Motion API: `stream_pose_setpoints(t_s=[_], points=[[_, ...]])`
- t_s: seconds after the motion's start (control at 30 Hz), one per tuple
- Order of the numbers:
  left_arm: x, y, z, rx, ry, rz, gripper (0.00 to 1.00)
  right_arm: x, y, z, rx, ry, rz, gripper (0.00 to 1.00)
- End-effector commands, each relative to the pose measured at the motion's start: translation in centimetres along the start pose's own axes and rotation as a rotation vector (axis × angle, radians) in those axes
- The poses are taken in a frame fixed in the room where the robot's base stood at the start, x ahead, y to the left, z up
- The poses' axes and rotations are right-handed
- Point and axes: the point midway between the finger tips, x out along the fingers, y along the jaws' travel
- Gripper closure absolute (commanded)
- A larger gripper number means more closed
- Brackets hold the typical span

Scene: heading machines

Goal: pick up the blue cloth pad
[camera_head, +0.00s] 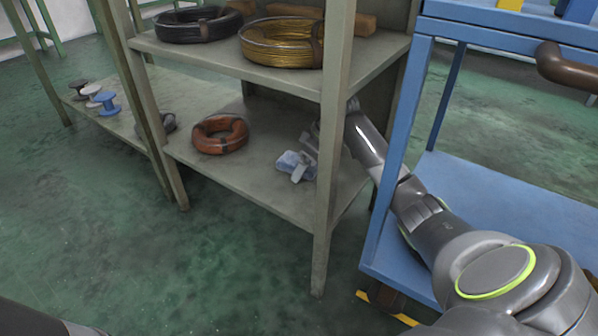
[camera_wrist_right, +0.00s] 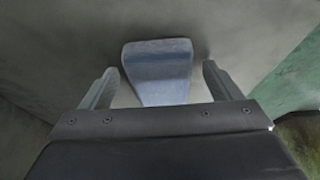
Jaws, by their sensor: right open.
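The blue cloth pad (camera_head: 288,160) lies on the lower shelf board, near its right end. In the right wrist view the pad (camera_wrist_right: 158,62) sits between the two fingers, with a gap on each side. My right gripper (camera_head: 303,158) reaches in past the shelf's front post and is open around the pad. In the wrist view both fingers of the right gripper (camera_wrist_right: 160,75) are spread, and the pad's near end is hidden behind the gripper body. My left gripper is not in view.
The grey-green shelf post (camera_head: 333,140) stands close to my right forearm. A blue trolley (camera_head: 480,200) is at the right. An orange-red coil (camera_head: 220,134) lies left of the pad. The upper shelf (camera_head: 290,80) holds black and yellow coils. Bare board lies in front of the pad.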

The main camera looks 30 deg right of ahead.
Motion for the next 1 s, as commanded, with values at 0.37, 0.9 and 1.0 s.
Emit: stream_pose_setpoints(t_s=[0.37,0.9,1.0], points=[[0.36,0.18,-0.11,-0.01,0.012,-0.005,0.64,-0.03,0.01,-0.05,0.0,0.001,0.0,0.36],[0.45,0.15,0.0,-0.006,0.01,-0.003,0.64,-0.27,0.02,-0.14,0.0,0.001,0.0,0.64],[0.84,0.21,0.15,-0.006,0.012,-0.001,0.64,-0.69,0.02,-0.32,0.0,0.001,0.0,0.64]])
